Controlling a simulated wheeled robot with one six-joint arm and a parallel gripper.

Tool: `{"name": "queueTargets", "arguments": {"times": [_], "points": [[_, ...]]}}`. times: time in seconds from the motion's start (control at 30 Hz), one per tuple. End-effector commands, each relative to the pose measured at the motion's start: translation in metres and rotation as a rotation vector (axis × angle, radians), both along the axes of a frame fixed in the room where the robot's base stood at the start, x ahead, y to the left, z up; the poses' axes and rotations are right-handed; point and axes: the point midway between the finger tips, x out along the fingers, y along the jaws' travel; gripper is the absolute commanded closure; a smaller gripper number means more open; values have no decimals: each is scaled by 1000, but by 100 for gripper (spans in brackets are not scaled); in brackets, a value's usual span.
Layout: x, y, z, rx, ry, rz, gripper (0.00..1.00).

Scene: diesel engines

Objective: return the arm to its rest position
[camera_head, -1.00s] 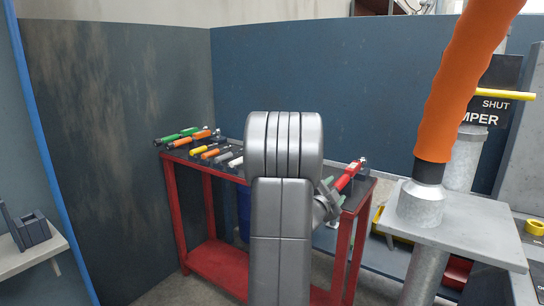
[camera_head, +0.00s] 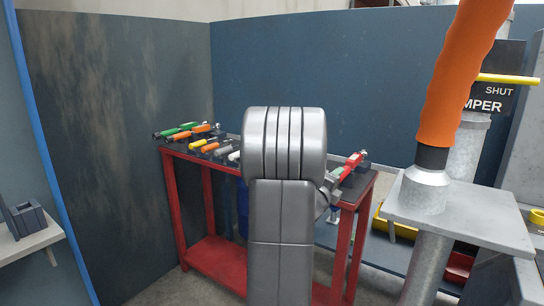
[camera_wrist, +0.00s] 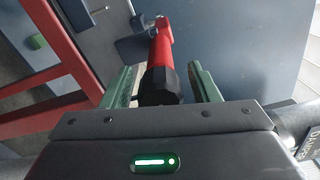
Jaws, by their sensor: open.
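My grey arm (camera_head: 281,200) stands upright in the middle of the head view and hides part of the red cart behind it. My gripper shows in the wrist view (camera_wrist: 162,78) with its two green fingers apart. A red tool with a black end (camera_wrist: 160,62) lies between and beyond the fingers. I see gaps on both sides of it, and I cannot tell how deep it sits between them. In the head view the red tool (camera_head: 350,164) is at the right end of the cart, beside a grey part of my wrist.
The red cart (camera_head: 214,256) carries several coloured tools at its left end. An orange hose (camera_head: 455,90) drops to a metal pedestal plate (camera_head: 480,222) on the right. Dark panels stand behind and left. A grey shelf (camera_head: 30,240) is at the far left.

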Motion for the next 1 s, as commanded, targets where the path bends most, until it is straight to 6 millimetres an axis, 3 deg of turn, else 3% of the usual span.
{"name": "queueTargets", "arguments": {"times": [0.6, 1.0], "points": [[0, 0, 1, 408, -276, 1, 45], [0, 1, 0, 557, -376, 1, 45]]}}
